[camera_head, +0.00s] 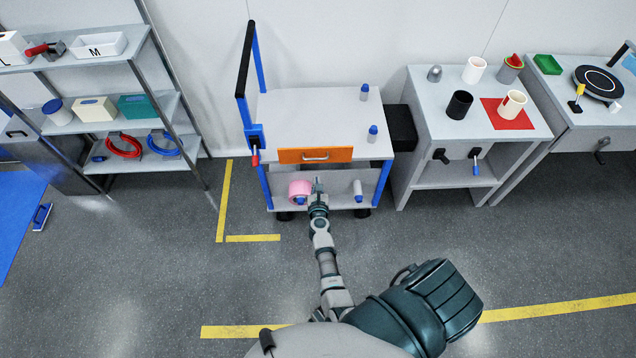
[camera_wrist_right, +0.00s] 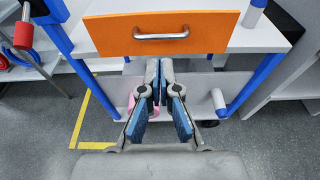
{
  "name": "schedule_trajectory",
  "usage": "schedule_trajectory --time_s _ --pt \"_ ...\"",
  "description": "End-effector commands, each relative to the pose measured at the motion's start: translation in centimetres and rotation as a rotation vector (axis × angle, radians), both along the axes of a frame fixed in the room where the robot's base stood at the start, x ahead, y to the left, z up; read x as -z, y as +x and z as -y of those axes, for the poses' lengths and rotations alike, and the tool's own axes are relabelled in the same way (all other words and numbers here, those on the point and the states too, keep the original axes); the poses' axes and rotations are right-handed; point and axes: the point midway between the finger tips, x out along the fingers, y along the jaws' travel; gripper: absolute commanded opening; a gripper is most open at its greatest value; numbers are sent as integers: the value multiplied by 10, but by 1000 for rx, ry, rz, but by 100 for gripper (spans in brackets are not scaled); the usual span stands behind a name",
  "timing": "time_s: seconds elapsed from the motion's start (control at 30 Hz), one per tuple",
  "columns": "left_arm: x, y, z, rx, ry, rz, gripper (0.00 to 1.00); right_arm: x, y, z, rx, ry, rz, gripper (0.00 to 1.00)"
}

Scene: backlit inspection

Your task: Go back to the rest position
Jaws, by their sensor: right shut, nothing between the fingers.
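My right gripper (camera_head: 318,187) is stretched out in front of the cart (camera_head: 300,110), below its orange drawer (camera_head: 290,156). In the right wrist view the gripper (camera_wrist_right: 160,75) is shut with nothing between its fingers, and its tips are just under the drawer front (camera_wrist_right: 210,35). The drawer handle (camera_wrist_right: 160,33) is apart from the fingers. My left gripper is not visible in either view.
A pink roll (camera_head: 299,191) and a white bottle (camera_head: 358,190) are on the cart's lower shelf. A shelf rack (camera_head: 75,65) stands at left, and a workbench (camera_head: 425,100) with cups stands at right. The grey floor (camera_head: 130,270) at left is open.

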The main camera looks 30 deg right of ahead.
Motion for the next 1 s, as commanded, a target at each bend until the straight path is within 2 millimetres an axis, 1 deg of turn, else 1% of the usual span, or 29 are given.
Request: schedule_trajectory --time_s 0.03,0.1,0.4,0.47,0.53,0.57,0.67,0.7,0.77,0.8,0.87,0.9,0.97,1.0 --pt "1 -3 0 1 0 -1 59 -3 -3 -1 1 0 1 0" --pt "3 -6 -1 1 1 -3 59 -4 -5 -3 0 0 0 0" --pt "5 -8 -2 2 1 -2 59 -3 -7 -4 -9 -12 -8 0" --pt "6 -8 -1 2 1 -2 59 1 -7 -10 -50 -64 -42 0" --pt "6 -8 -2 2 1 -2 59 15 -9 -25 -163 -209 -134 0" --pt "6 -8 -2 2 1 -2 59 24 -12 -35 -236 -302 -190 0" --pt "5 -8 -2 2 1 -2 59 67 -30 -75 -533 -659 -391 0" --pt "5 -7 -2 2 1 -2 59 88 -43 -91 -664 -813 -468 0" --pt "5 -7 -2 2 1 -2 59 120 -67 -114 -862 -1032 -567 0" --pt "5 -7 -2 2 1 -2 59 140 -86 -126 -989 -1168 -621 0" --pt "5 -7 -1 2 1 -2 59 170 -117 -142 -1178 -1360 -686 0" --pt "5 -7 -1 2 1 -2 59 189 -139 -149 -1301 -1480 -718 0" --pt "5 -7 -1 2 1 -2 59 216 -175 -157 -1486 -1654 -752 0" --pt "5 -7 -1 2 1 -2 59 233 -201 -161 -1611 -1765 -764 0"
